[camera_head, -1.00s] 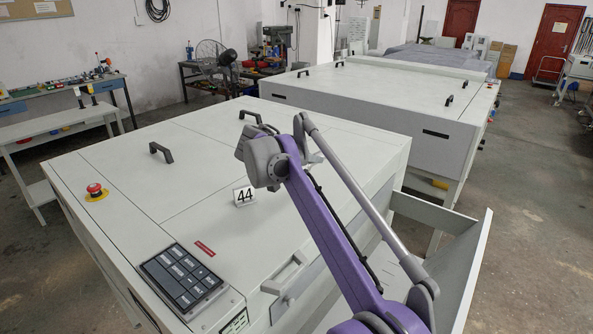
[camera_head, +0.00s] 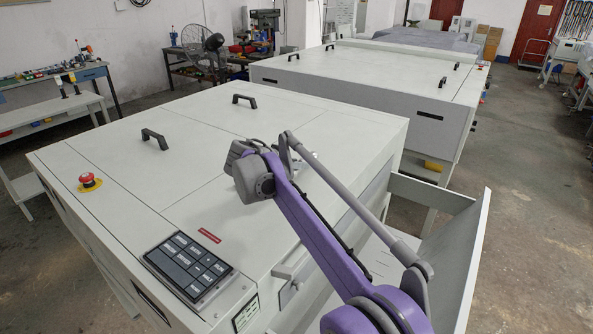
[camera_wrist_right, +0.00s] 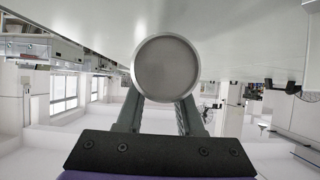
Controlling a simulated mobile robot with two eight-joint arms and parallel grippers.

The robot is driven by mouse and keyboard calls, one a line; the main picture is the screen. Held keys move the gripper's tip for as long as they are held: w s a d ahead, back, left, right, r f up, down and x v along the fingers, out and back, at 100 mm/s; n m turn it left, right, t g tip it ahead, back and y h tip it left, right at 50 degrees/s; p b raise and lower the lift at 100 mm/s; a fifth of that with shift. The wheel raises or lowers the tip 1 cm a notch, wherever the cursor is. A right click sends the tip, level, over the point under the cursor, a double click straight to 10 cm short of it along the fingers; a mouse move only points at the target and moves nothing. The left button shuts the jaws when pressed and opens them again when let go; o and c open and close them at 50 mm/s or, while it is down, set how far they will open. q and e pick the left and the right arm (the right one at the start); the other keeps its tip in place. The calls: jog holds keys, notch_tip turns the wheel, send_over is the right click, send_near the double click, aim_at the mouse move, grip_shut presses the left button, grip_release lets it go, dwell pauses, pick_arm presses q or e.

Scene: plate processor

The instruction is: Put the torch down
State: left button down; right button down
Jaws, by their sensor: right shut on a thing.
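The torch (camera_wrist_right: 166,68) shows in the right wrist view as a round, grey end face with a pale rim. My right gripper (camera_wrist_right: 161,110) is shut on it, with one dark finger on each side. The white machine top fills the upper part of that view behind the torch. In the head view, my right gripper (camera_head: 240,149) is over the right part of the near machine's white top (camera_head: 190,120), largely hidden by my own wrist. The torch cannot be made out there. I cannot tell whether the torch touches the top. My left gripper is not in view.
The near top carries black handles (camera_head: 154,138), a red emergency button (camera_head: 88,180) and a black keypad (camera_head: 187,266). A sloping metal tray (camera_head: 465,260) adjoins its right side. A second white machine (camera_head: 370,85) stands behind. Much of the near top is clear.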

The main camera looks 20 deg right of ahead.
jog(key=shift+f, duration=0.9)
jog(key=shift+f, duration=0.1)
jog(key=c, duration=0.5)
grip_release()
jog(key=shift+c, duration=0.2)
jog(key=v, duration=1.2)
